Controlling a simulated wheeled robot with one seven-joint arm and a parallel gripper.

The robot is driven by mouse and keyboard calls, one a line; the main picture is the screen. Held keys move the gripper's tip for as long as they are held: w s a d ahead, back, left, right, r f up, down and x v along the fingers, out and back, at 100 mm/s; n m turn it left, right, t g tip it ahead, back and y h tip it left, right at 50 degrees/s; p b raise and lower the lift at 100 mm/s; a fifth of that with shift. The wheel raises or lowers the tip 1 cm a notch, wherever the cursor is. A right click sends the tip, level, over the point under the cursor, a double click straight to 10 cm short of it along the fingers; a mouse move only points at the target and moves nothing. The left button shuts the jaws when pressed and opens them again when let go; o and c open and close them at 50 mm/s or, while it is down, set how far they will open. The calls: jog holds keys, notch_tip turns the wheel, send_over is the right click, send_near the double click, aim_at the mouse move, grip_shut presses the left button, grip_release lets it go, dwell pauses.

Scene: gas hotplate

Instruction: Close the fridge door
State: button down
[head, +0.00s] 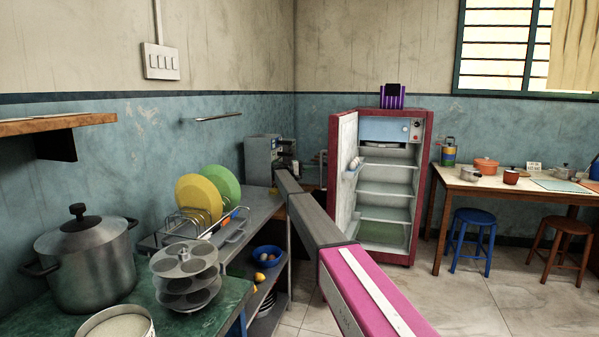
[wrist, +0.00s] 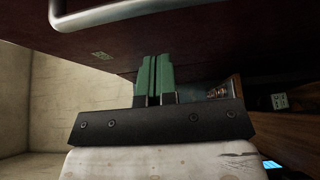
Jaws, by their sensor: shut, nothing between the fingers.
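The red fridge (head: 424,190) stands against the far wall with its shelves showing. Its door (head: 344,175) is swung wide open to the left, with its pale inner side and a small egg rack in view. In the wrist view a dark red panel, seemingly the door's outer face (wrist: 215,35), fills the top, with a pale metal handle (wrist: 125,14). My gripper (wrist: 154,75) is shut and empty, its green fingers pointing at this panel beside the handle. I cannot tell whether the tips touch it. In the head view my gripper is not clear.
My arm reaches past the counter (head: 262,208), left of the door. A steel pot (head: 88,262), plates (head: 200,196) and a grey appliance (head: 262,155) stand on the left. A table (head: 452,186) and stools (head: 472,220) stand right. The floor (head: 450,295) before the fridge looks clear.

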jog(key=shift+s+d, duration=0.6)
jog(key=shift+d, duration=0.25)
jog(key=shift+s+d, duration=0.55)
jog(key=shift+d, duration=0.25)
